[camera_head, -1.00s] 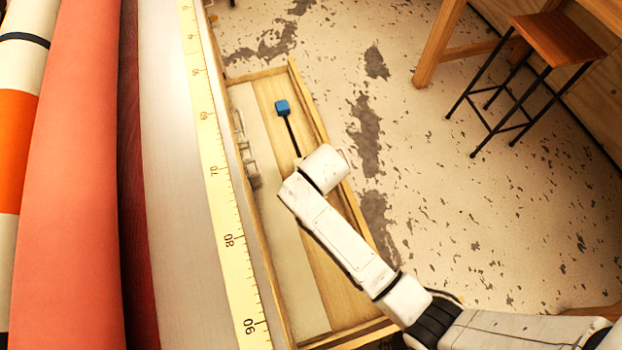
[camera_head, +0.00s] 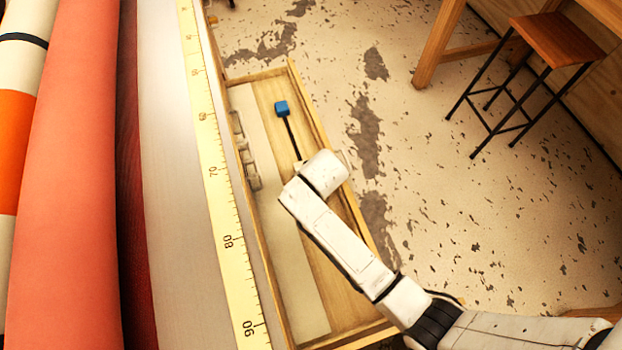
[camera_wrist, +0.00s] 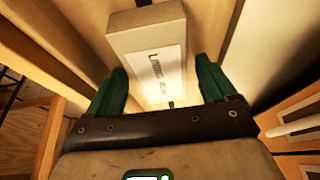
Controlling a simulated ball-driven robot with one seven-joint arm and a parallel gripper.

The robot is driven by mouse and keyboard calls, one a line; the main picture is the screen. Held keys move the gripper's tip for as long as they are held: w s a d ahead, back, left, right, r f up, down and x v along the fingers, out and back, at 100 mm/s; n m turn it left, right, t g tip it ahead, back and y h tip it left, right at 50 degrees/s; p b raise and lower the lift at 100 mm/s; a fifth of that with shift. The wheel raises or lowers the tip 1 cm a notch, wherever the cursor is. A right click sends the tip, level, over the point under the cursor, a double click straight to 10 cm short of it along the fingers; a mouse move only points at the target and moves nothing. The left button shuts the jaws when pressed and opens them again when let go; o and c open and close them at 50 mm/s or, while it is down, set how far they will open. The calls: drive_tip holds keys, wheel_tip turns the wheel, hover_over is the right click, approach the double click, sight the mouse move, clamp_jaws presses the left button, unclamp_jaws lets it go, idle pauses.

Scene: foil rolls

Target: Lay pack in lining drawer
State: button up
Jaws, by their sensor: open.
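In the wrist view, a pale box-shaped pack (camera_wrist: 148,38) with a white label starting "Lining" lies between the two green fingers of my gripper (camera_wrist: 161,72). The fingers are open, with a visible gap on each side of the pack. The open wooden drawer (camera_head: 318,118) runs along the bench side in the head view. My forearm and wrist are over its middle, hiding my fingers and most or all of the pack there. In the wrist view, the pack seems to be over or on the drawer's wooden floor; contact cannot be told.
A blue block (camera_head: 282,108) on a black rod lies in the drawer's far part. Grey clip-like pieces (camera_head: 245,152) and a pale strip (camera_head: 262,190) run along its left side. A measuring tape (camera_head: 215,170) and rolls (camera_head: 70,180) lie left. A stool (camera_head: 556,45) stands right on open floor.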

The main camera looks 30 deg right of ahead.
drive_tip(key=p+v, duration=0.2)
drive_tip(key=v, duration=1)
drive_tip(key=shift+r, duration=0.2)
drive_tip(key=s+d, duration=0.1)
drive_tip(key=s, duration=0.2)
drive_tip(key=s+d+f+g, duration=0.1)
drive_tip(key=s+d, duration=0.1)
drive_tip(key=s, duration=0.1)
drive_tip(key=s+d+g, duration=0.1)
drive_tip(key=s+d, duration=0.1)
drive_tip(key=s, duration=0.2)
drive_tip(key=shift+f+n, duration=0.2)
drive_tip(key=shift+n, duration=0.1)
drive_tip(key=s+d+n+g, duration=0.1)
drive_tip(key=s+d, duration=0.2)
drive_tip(key=s, duration=0.7)
drive_tip(key=shift+s+d+r+g+y, duration=0.2)
drive_tip(key=shift+d+r+g+y, duration=0.1)
drive_tip(key=shift+r, duration=0.2)
drive_tip(key=shift+r+p, duration=0.1)
drive_tip(key=shift+p, duration=0.25)
